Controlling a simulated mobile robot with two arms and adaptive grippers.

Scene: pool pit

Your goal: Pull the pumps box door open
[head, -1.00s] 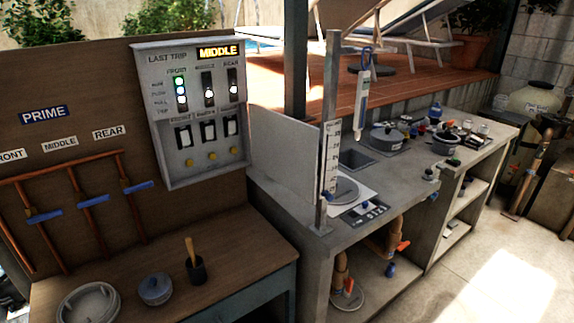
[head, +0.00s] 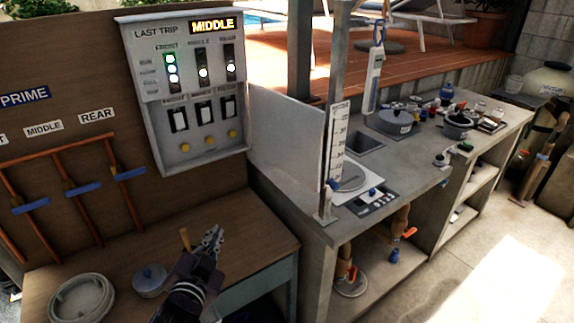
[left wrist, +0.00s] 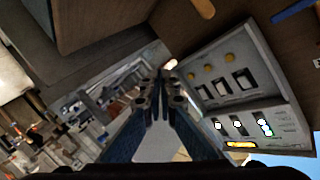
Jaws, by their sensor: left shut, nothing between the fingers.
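The grey pumps box (head: 148,92) hangs on the brown board. Its front carries a lit MIDDLE sign, three indicator columns, three switches and several yellow buttons. I see no door standing open on it, and I cannot make out a handle. My left gripper (head: 214,236) is shut and empty, below the box and over the wooden bench, apart from both. In the left wrist view the box (left wrist: 277,88) is at the right, beyond the shut fingers (left wrist: 160,82). My right gripper is not in view.
The wooden bench (head: 235,240) holds a round lid (head: 82,300), a small blue-topped pot (head: 149,280) and a wooden-handled tool partly behind my gripper. A pale upright panel (head: 285,140) and a metal post (head: 335,110) stand right of the box. Copper pipes with blue handles are at left.

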